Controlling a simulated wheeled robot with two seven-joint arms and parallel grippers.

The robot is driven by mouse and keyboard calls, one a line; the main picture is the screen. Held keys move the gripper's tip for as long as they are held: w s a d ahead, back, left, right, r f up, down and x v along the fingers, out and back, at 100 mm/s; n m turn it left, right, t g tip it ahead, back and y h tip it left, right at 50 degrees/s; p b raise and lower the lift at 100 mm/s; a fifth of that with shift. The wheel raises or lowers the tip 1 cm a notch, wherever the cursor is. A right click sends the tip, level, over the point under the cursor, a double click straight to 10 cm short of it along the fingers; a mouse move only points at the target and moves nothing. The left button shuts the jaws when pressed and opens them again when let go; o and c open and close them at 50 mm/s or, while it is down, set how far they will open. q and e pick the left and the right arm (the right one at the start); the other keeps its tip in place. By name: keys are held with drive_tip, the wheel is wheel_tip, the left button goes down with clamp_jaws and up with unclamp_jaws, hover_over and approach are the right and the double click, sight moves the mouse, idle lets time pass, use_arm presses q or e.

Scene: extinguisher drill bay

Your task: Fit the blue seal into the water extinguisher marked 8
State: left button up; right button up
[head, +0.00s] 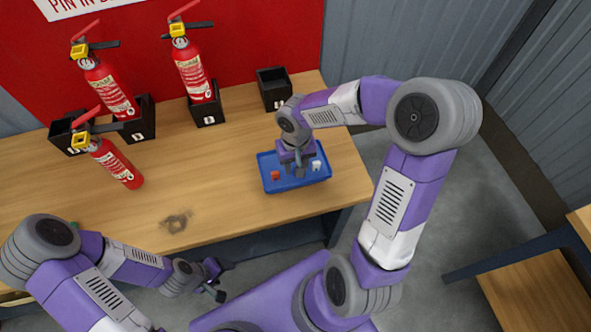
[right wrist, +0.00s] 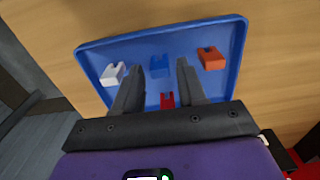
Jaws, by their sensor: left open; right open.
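The blue seal (right wrist: 159,66) lies in the blue tray (head: 268,184); in the right wrist view it shows between the fingertips of my right gripper (right wrist: 160,72). That gripper is open, empty and pointing down over the tray; in the head view it hides the blue seal. Three red extinguishers with yellow collars are at the left: one at the back left (head: 108,90), one at the back middle (head: 192,70) and one in front (head: 117,164). I cannot read which is marked 8. My left gripper (head: 217,281) is open and empty, off the table's front edge.
The tray also holds a white seal (right wrist: 113,74), an orange seal (right wrist: 211,58) and a red seal (right wrist: 167,101). Black holders stand along the back; the right one (head: 273,89) is empty. A dark stain (head: 176,221) marks the wooden table (head: 225,165). Its middle is clear.

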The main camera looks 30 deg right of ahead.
clamp_jaws()
drive_tip(key=shift+r, duration=0.1)
drive_tip(key=shift+r+p, duration=1.1)
drive_tip(key=shift+r, duration=0.3)
